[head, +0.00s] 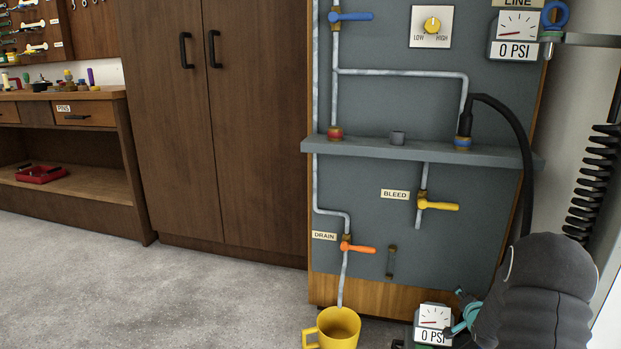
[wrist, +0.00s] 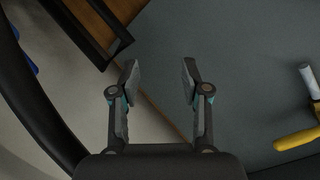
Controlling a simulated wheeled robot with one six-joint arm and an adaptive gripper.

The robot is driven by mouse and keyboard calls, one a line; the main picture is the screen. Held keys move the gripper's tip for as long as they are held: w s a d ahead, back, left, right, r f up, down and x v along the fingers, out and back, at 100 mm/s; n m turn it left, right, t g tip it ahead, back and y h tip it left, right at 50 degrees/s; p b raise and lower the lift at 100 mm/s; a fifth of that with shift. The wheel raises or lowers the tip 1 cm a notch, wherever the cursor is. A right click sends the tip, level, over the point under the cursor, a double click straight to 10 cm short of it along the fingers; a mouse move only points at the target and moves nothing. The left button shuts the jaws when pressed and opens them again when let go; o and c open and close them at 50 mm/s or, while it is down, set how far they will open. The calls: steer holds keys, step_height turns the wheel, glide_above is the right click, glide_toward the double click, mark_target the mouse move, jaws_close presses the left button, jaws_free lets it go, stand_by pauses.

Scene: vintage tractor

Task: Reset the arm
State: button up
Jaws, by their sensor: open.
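My gripper (wrist: 160,68) is open in the wrist view, with its two fingers apart and nothing between them. Behind the fingers are the grey panel (wrist: 220,45) and a lighter strip beside its edge. In the head view my dark arm is at the lower right. Teal parts of my gripper (head: 466,314) show beside the lower 0 PSI gauge (head: 434,317). The arm hides much of the gripper there, and I cannot tell whether it touches the gauge.
The panel (head: 375,205) carries a yellow bleed handle (head: 438,206), which also appears in the wrist view (wrist: 298,139), and an orange drain handle (head: 358,248). A black hose (head: 515,130) hangs near my arm. A yellow mug (head: 338,327) stands below the drain pipe. Floor is clear to the left.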

steer(key=s+a+r+n+g+y+p, duration=0.1)
steer(key=s+a+r+n+g, duration=0.2)
steer(key=s+a+r, duration=0.45)
steer(key=s+a+r+n+g+p, duration=0.2)
steer(key=s+a+g, duration=0.2)
steer(key=s, duration=0.6)
steer(key=s+a+r+n+g+y+p, duration=0.1)
steer(key=s+a+r+n+g, duration=0.2)
steer(key=s+a+r, duration=0.45)
steer(key=s+a+r+n+t+p, duration=0.1)
steer(key=s+a+r+p, duration=0.1)
steer(key=s+a+r, duration=0.3)
steer(key=s+a+r+n+t+y+p, duration=0.1)
steer(key=s+a+r+n+p, duration=0.1)
steer(key=s+a+r, duration=0.4)
steer(key=s+r+p, duration=0.1)
steer(key=s+r, duration=0.3)
steer(key=s, duration=0.2)
steer(key=shift+a+y+p, duration=0.25)
steer(key=shift+y+p, duration=0.05)
steer(key=shift+p, duration=0.05)
